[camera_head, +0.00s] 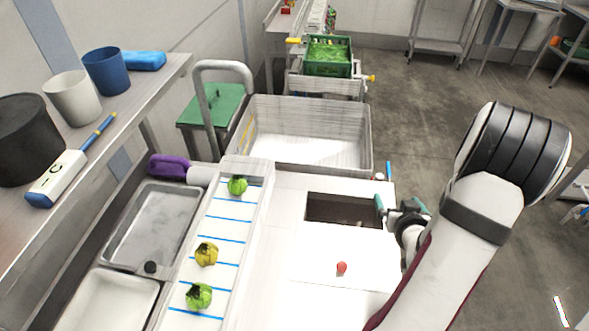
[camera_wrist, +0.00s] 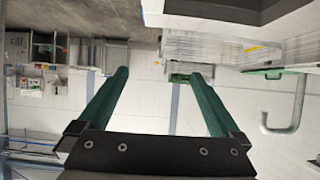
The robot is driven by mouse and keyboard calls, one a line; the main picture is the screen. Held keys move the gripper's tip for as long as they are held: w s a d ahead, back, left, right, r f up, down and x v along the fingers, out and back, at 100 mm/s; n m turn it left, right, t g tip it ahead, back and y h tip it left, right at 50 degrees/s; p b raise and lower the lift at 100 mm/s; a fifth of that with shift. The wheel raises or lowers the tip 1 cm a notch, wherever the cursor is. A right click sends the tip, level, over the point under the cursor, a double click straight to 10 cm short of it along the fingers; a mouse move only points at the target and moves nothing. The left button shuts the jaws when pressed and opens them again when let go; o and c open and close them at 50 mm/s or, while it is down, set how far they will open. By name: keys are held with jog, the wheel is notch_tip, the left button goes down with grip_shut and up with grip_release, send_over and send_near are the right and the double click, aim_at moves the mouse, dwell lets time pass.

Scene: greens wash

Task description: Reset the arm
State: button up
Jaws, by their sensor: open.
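My gripper (camera_head: 401,208) is at the right of the white worktop in the head view, beside the dark rectangular opening (camera_head: 345,210). Its two green fingers stand apart in the wrist view (camera_wrist: 159,90), with nothing between them. My arm comes in from the lower right. The wrist camera looks out level across the room, with the walls and far equipment in sight.
A white conveyor (camera_head: 222,225) with blue lines carries a green head (camera_head: 237,186), a yellowish head (camera_head: 206,254) and another green head (camera_head: 199,296). A red knob (camera_head: 341,268) stands on the worktop. A wash basin (camera_head: 305,137) lies behind; a green crate (camera_head: 328,56) stands beyond.

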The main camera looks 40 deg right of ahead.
jog(key=w+a+r+n+g+y, duration=0.1)
jog(key=w+a+r+g+y, duration=0.15)
jog(key=a, duration=0.85)
jog(key=w+a+r+n+g+y, duration=0.1)
jog(key=w+a+r+g+y, duration=0.15)
jog(key=a, duration=0.75)
jog(key=s+a+r+g+y, duration=0.2)
jog(key=s+a, duration=0.4)
jog(key=a, duration=0.4)
jog(key=s+a+r+n+g+y, duration=0.1)
jog(key=s+a+r+y, duration=0.2)
jog(key=s+a, duration=0.4)
jog(key=a, duration=0.3)
jog(key=shift+a+r+g, duration=0.25)
jog(key=shift+r+g, duration=0.05)
jog(key=shift+g, duration=0.1)
